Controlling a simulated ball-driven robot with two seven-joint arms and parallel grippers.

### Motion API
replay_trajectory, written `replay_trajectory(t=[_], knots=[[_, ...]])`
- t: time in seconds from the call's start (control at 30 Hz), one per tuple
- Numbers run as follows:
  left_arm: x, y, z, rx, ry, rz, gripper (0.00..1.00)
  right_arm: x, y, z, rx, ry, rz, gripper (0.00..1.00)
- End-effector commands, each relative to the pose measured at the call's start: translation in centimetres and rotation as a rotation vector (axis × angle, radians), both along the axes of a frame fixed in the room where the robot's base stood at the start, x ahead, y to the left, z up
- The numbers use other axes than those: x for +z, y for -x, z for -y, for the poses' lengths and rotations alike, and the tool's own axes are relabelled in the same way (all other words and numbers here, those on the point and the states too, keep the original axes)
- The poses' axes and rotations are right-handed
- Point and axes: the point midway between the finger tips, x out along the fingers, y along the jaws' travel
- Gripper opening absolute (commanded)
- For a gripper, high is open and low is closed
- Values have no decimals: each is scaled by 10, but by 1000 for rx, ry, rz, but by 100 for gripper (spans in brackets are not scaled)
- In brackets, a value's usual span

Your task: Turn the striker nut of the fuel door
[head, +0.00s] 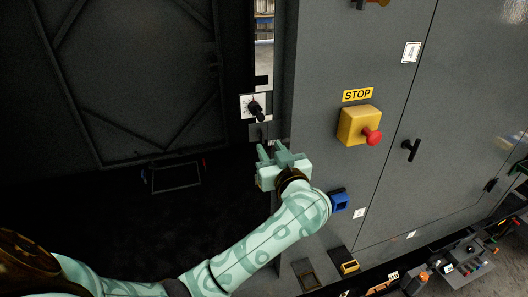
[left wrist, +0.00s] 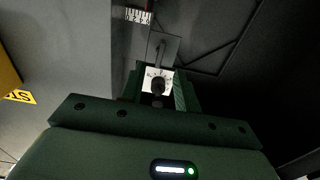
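My left gripper (head: 267,147) is in front of the narrow grey post beside the dark opening. Its two fingers stand apart with nothing held between them. A white dial plate with a black knob (head: 254,107) is on the post just above the fingertips. In the left wrist view the knob (left wrist: 157,86) shows between the fingers of my left gripper (left wrist: 158,85). A small grey plate with a rod-like fitting (left wrist: 158,47) is beside the dial. I cannot tell which part is the striker nut. My right gripper is not in view.
A yellow box with a red STOP button (head: 360,126) sticks out of the grey cabinet right of the gripper. A blue fitting (head: 339,201) is close to my left wrist. A black handle (head: 411,150) is further right.

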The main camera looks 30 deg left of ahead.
Motion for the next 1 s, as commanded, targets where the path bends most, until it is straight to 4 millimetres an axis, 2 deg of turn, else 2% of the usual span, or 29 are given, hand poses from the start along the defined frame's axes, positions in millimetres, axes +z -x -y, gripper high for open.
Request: replay_trajectory(t=[0.03,0.1,0.3,0.73,0.83,0.87,1.0], knots=[[-7,-7,-9,1,-3,5,32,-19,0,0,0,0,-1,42],[-7,-16,-19,2,-3,4,32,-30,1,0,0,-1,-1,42],[-4,-33,-38,1,-2,1,32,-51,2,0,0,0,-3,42],[1,-38,-45,1,-1,0,32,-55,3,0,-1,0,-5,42],[1,-38,-45,1,-1,0,4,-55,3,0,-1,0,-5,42],[1,-38,-45,1,-1,0,0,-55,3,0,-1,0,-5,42],[1,-38,-45,1,-1,0,0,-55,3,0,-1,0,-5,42]])
